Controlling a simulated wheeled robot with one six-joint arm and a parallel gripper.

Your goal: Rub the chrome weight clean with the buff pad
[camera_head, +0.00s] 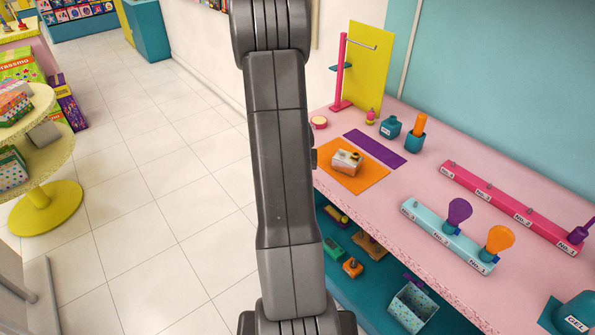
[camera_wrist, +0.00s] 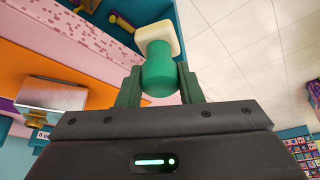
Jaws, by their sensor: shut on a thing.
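My gripper (camera_wrist: 161,88) is shut on the green handle of the buff pad (camera_wrist: 158,42), whose cream head points away from the jaws in the wrist view. The chrome weight (camera_wrist: 52,95) is a shiny block to the left in that view, apart from the pad. In the head view the chrome weight (camera_head: 346,163) sits on an orange mat (camera_head: 368,178) on the pink counter, with a dark and yellowish piece on top. My arm hides the gripper and pad in the head view.
A purple mat (camera_head: 375,148) lies behind the orange one. Teal pots (camera_head: 390,127), a pink stand (camera_head: 342,75) and a yellow panel (camera_head: 370,70) are at the back. A light-blue rack (camera_head: 447,236) and a pink rack (camera_head: 510,207) lie to the right. Shelves below hold small items.

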